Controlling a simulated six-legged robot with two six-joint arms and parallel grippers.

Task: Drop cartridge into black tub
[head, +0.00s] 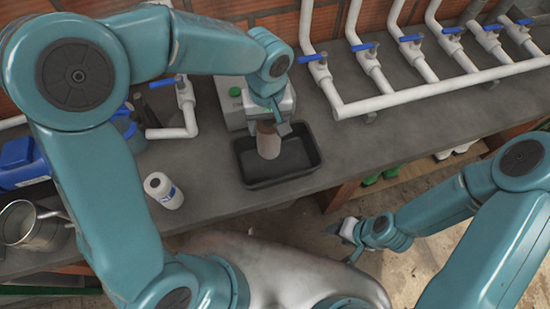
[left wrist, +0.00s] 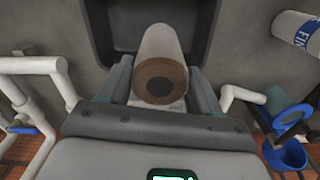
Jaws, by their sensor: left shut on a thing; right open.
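A cartridge (head: 268,143) with a pale body and a brown end is held upright in my left gripper (head: 270,122). In the left wrist view the cartridge (left wrist: 160,58) sits between the two fingers of the left gripper (left wrist: 158,88), its brown end towards the camera. The black tub (head: 297,180) stands on the grey counter, and the cartridge hangs over its left part. The tub (left wrist: 97,30) also shows behind the cartridge in the left wrist view. My right gripper (head: 350,242) is open and empty, low over the floor in front of the counter.
A white bottle (head: 163,191) stands left of the tub; it shows in the left wrist view (left wrist: 297,30). A grey box (head: 230,105) is behind the tub. White pipes (head: 420,92) with blue valves line the back. A metal mug (head: 22,224) stands far left. Counter right of the tub is clear.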

